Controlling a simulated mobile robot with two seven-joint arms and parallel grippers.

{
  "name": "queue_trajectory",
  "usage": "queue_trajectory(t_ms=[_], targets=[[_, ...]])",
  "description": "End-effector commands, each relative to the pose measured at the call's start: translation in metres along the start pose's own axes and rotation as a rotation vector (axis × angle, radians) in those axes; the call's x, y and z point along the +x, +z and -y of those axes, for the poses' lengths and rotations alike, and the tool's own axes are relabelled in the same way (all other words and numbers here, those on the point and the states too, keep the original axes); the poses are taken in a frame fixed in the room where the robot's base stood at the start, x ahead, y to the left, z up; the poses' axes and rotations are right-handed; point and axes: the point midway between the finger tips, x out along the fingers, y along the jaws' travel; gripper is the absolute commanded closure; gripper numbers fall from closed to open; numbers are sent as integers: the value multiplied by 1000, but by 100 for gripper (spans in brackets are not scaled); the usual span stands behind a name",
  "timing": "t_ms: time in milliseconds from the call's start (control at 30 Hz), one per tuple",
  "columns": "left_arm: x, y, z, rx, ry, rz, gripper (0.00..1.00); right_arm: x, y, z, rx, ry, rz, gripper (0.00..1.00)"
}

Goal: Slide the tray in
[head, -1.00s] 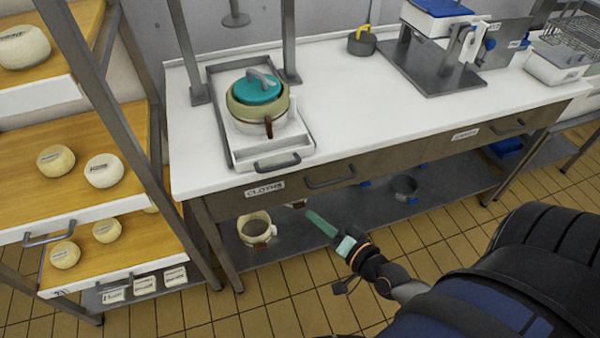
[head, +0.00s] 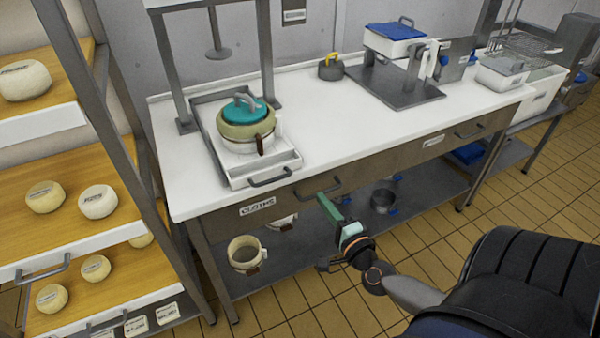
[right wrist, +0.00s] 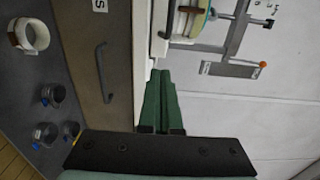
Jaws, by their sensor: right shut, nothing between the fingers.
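A pale tray (head: 237,178) with a grey bar handle (head: 270,178) lies on the white counter, inside a grey metal frame (head: 203,108) under a press. Its handle end is near the counter's front edge. A round mould (head: 243,142) with a teal lid (head: 244,110) stands on the tray; the mould also shows at the top of the right wrist view (right wrist: 188,18). My right gripper (head: 324,203) is shut and empty, in front of the drawer fronts, below and right of the tray handle and apart from it. Its green fingers (right wrist: 162,98) lie together in the right wrist view. My left gripper is out of view.
A drawer labelled CLOTHS (head: 240,218) with a dark handle (head: 318,188) is under the counter. Moulds (head: 246,254) stand on the lower shelf. A rack with cheeses (head: 98,201) is on the left. The counter right of the tray (head: 330,125) is clear.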

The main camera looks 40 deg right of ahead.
Motion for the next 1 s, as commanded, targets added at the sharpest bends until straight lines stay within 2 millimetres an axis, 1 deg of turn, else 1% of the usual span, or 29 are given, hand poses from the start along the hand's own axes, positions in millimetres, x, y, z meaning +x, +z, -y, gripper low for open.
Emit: queue_trajectory(t_ms=[33, 400, 600, 800, 1000], targets=[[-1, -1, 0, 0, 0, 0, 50, 10, 0, 3, 0, -4, 1, 100], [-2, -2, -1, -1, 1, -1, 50, 74, 0, 1, -2, -3, 1, 100], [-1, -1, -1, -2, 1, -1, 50, 103, 1, 1, -2, -1, 1, 100], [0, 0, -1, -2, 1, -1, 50, 118, 1, 0, -2, -1, 1, 100], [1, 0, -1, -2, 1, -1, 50, 122, 1, 0, -2, 1, 2, 100]])
